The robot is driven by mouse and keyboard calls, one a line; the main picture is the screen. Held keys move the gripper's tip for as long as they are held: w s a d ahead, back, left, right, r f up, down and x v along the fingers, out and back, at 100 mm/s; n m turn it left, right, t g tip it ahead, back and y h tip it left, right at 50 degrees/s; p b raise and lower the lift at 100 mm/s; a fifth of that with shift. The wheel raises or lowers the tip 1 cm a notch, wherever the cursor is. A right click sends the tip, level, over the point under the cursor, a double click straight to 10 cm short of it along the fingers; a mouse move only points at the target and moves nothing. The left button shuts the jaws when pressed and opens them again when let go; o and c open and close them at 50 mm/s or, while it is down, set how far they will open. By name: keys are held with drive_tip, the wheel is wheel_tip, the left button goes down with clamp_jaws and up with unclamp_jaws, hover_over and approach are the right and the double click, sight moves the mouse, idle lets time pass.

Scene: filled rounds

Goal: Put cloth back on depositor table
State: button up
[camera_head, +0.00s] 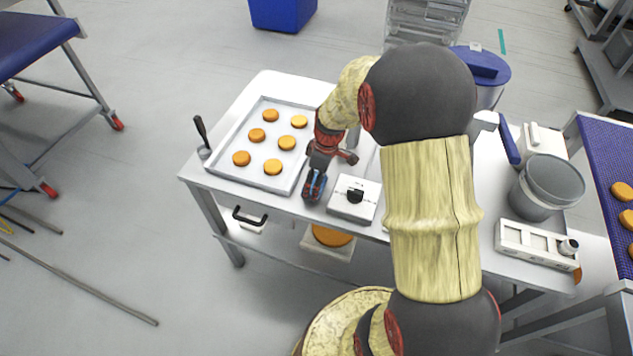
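The white metal table (265,87) stands in front of me, with a shallow tray (219,170) of several round orange-brown pieces at its left. My gripper (316,184) points down near the table's front edge, between the tray and a white box with a black knob (354,199). A small blue patch shows at the fingertips. I cannot tell if it is cloth or part of the fingers, nor if they are closed on something. I make out no cloth for certain elsewhere. My arm hides the middle of the table.
A dark-handled tool (202,134) stands at the table's left corner. A grey bucket (547,187) and a white panel (537,245) are at the right, beside a blue conveyor (603,150) with round pieces. A blue-lidded bin (482,66) stands behind. The floor at left is mostly open.

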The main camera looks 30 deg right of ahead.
drive_tip(key=shift+f, duration=0.15)
drive_tip(key=o, duration=1.2)
drive_tip(key=s+a+r+m+p, duration=0.1)
drive_tip(key=s+a+r+p, duration=0.1)
drive_tip(key=r, duration=0.8)
drive_tip(key=s+a+r+p, duration=0.1)
drive_tip(key=r+p, duration=0.1)
drive_tip(key=r, duration=0.7)
drive_tip(key=s+a+r+m+t, duration=0.2)
drive_tip(key=s+a+r, duration=0.3)
drive_tip(key=s, duration=0.3)
drive_tip(key=s+a+r+m+t+h, duration=0.1)
drive_tip(key=s+a+r+m+t, duration=0.1)
drive_tip(key=s+a+r+m, duration=0.2)
drive_tip(key=s+a+r, duration=0.2)
drive_tip(key=s, duration=0.2)
drive_tip(key=shift+s+a+r+m, duration=0.25)
drive_tip(key=shift+s+r+m, duration=0.05)
drive_tip(key=shift+s+r, duration=0.1)
